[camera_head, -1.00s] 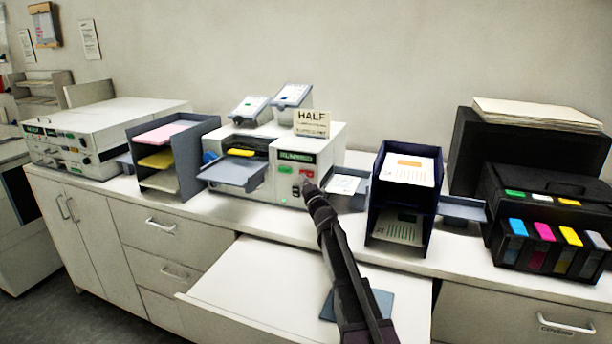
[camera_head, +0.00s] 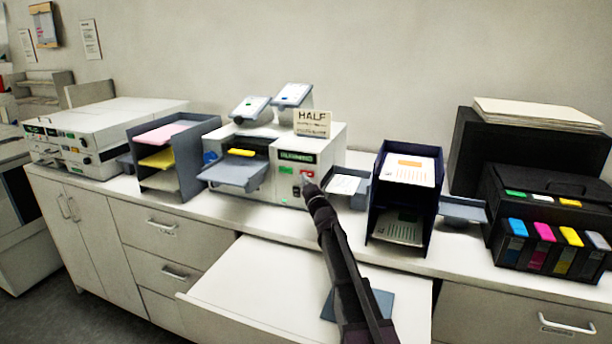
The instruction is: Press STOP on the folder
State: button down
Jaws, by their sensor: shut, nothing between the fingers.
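The folder (camera_head: 258,138) is the white machine in the middle of the counter, with a sign reading HALF (camera_head: 312,123) on top. Its front panel has a small green display (camera_head: 297,157) whose text is too small to read surely. Below the display is a red button (camera_head: 307,174), probably STOP. A dark switch (camera_head: 296,190) sits lower on the panel. My gripper (camera_head: 309,187) is shut and empty, its tip at the panel just below the red button. I cannot tell whether the tip touches the panel. The gripper hides part of the panel's lower right.
A dark paper rack (camera_head: 405,196) stands close to the right of my gripper, with a small tray (camera_head: 347,185) between. A grey sorter (camera_head: 174,156) stands left of the folder. An open drawer or pull-out surface (camera_head: 250,280) lies below my arm.

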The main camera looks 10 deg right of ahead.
jog(key=shift+w+d, duration=0.45)
jog(key=shift+w, duration=0.3)
dwell(1.4)
jog(key=shift+s, duration=0.15)
jog(key=shift+s+a, duration=0.4)
jog(key=shift+s, duration=0.2)
dwell(0.5)
jog(key=shift+s+a, duration=0.4)
jog(key=shift+s, duration=0.3)
jog(key=shift+s+a, duration=0.45)
jog(key=shift+s, duration=0.3)
jog(key=shift+s+a, duration=0.4)
jog(key=shift+s, duration=0.3)
